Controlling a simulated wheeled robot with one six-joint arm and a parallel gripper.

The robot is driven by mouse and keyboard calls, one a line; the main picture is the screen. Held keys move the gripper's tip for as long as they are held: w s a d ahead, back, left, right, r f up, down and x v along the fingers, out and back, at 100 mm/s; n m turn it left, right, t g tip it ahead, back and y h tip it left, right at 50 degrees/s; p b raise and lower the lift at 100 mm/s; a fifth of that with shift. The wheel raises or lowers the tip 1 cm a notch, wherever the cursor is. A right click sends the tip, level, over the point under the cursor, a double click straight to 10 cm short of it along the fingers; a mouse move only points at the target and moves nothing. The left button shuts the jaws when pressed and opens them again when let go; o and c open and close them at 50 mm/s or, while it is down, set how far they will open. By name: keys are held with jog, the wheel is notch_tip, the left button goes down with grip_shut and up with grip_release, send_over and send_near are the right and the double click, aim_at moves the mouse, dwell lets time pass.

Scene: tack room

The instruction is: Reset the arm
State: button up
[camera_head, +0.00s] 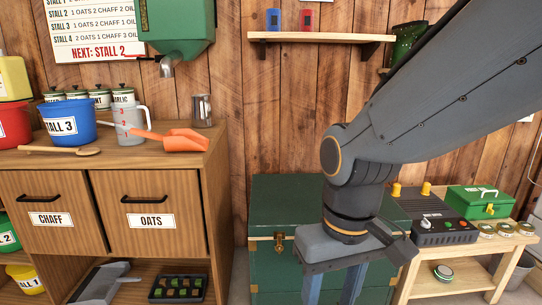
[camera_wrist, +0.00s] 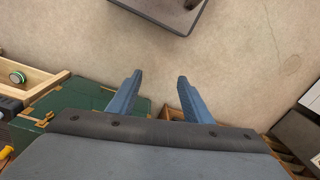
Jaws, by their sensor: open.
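My gripper (camera_head: 336,287) points down in front of the green chest (camera_head: 270,210), with its arm reaching in from the upper right in the head view. In the wrist view my gripper (camera_wrist: 158,90) shows two blue fingers set apart with nothing between them, over pale floor (camera_wrist: 240,50). The fingertips are cut off at the bottom edge of the head view. The green chest also shows in the wrist view (camera_wrist: 95,105), below and to the left of the fingers.
A wooden cabinet (camera_head: 155,180) at left carries a blue bucket (camera_head: 68,123), a measuring jug (camera_head: 128,125) and an orange scoop (camera_head: 180,140). A low bench (camera_head: 450,262) at right holds a black control box (camera_head: 445,232) and a green case (camera_head: 478,202). A shelf (camera_head: 320,37) hangs behind.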

jog(key=d+r+m+p, duration=0.3)
jog(key=d+r+p, duration=0.7)
jog(key=p, duration=0.9)
jog(key=shift+s+r+h, duration=0.2)
jog(key=shift+r+h, duration=0.1)
jog(key=shift+r, duration=0.6)
